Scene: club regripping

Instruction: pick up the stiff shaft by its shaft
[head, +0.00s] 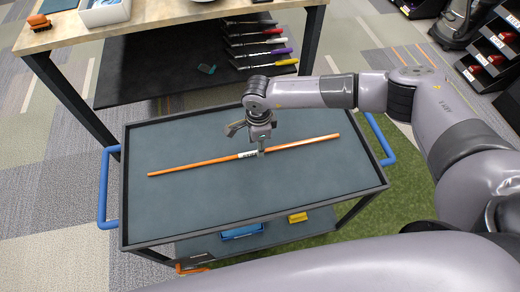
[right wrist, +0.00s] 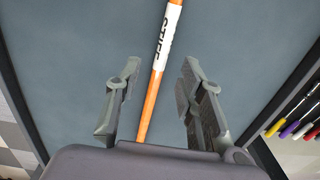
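The stiff shaft (head: 200,164) is a long thin orange rod with a white band near its middle. It lies slantwise across the dark top of the cart (head: 300,200). In the right wrist view the shaft (right wrist: 152,95) runs between my fingers, and its white label reads "STIFF". My right gripper (head: 260,150) points down over the middle of the shaft, beside the label. In the right wrist view the gripper (right wrist: 158,75) is open, with a gap on both sides of the shaft. I cannot tell the exact fingertip height. My left gripper is not in view.
The cart has blue handles (head: 104,190) at both ends and a raised rim. A blue tray (head: 241,231) and a yellow item (head: 297,217) sit on its lower shelf. A wooden bench (head: 170,18) stands behind, with several colored grips (head: 262,42) on its shelf.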

